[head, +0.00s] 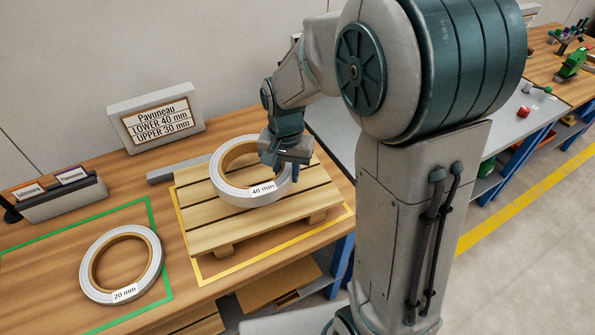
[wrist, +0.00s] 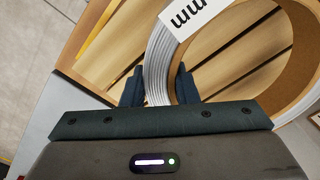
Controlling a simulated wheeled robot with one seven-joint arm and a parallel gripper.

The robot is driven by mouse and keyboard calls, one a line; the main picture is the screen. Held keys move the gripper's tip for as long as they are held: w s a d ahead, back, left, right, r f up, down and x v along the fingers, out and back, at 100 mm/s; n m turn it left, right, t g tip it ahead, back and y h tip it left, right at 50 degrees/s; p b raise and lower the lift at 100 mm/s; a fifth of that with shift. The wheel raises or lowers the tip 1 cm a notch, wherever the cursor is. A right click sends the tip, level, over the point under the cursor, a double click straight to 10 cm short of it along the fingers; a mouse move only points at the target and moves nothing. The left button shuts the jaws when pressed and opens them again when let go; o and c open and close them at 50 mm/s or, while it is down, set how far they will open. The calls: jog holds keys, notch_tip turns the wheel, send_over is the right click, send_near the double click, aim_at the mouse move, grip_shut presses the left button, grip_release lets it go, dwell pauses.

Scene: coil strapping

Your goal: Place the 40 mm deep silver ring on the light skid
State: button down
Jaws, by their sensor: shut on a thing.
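The silver ring labelled 40 mm (head: 230,190) lies flat on or just above the slats of the light wooden skid (head: 205,222); I cannot tell if it touches. My gripper (head: 290,172) is at the ring's right side, with its fingers on either side of the ring's band. In the wrist view the gripper (wrist: 160,88) is shut on the silver band (wrist: 157,70), whose white label shows only "mm". The skid's slats (wrist: 120,50) show beneath the ring.
A silver ring labelled 20 mm (head: 98,287) lies inside a green outline at the left. A yellow outline (head: 205,278) surrounds the skid. A sign (head: 157,122) reading "Pavuneau, LOWER 40 mm, UPPER 30 mm" stands behind. A card holder (head: 62,200) stands at the far left.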

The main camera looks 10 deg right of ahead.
jog(key=shift+w+a+f, duration=0.15)
jog(key=shift+w+a, duration=0.05)
jog(key=shift+w, duration=0.25)
jog(key=shift+f, duration=2)
jog(key=shift+f, duration=0.1)
jog(key=c, duration=1.1)
grip_release()
jog(key=shift+f, duration=0.1)
